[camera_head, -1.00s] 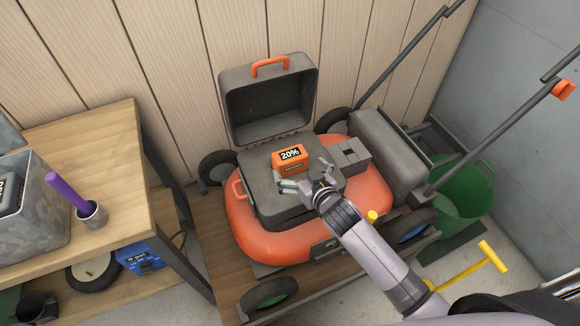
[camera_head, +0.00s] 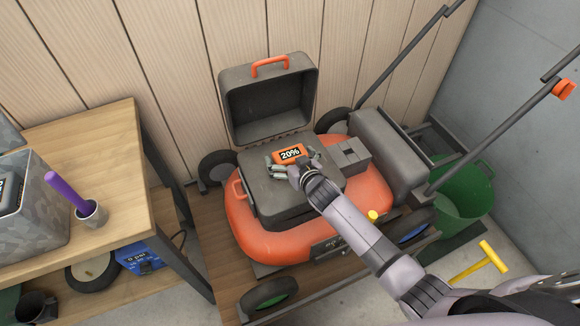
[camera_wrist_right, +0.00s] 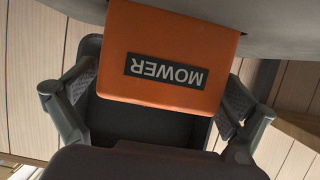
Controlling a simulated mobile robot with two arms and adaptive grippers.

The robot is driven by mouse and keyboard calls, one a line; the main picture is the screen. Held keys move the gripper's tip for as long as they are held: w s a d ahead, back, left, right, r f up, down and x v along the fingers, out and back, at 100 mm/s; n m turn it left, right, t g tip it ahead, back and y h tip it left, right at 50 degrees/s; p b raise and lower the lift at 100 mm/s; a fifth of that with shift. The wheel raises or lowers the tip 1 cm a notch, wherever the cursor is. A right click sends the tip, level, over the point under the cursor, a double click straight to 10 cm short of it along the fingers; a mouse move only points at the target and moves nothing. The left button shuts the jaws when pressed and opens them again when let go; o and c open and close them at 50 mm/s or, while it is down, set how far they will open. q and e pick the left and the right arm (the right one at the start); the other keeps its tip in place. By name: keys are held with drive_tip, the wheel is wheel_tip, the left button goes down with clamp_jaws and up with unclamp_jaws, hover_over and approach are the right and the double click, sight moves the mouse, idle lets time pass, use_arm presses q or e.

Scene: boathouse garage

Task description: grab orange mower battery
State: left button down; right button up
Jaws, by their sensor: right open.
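In the right wrist view the battery (camera_wrist_right: 165,62) has a face reading "MOWER", upside down, between the two fingers. My right gripper (camera_head: 291,164) is open at the near side of the battery, a finger to each side. In the wrist view the fingers stand apart from its sides. The orange and grey mower (camera_head: 260,236) has its dark battery lid (camera_head: 270,98) raised. My left gripper is not in view.
A wooden bench (camera_head: 85,160) at left holds a metal box (camera_head: 35,215) and a cup with a purple handle (camera_head: 93,212). A green bucket (camera_head: 465,205) stands at right, with a yellow tool (camera_head: 475,262) on the floor. The mower handle bars rise at right.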

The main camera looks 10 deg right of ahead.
drive_tip(key=shift+c, duration=0.6)
drive_tip(key=c, duration=1.7)
drive_tip(key=shift+r, duration=0.15)
drive_tip(key=shift+c, duration=0.3)
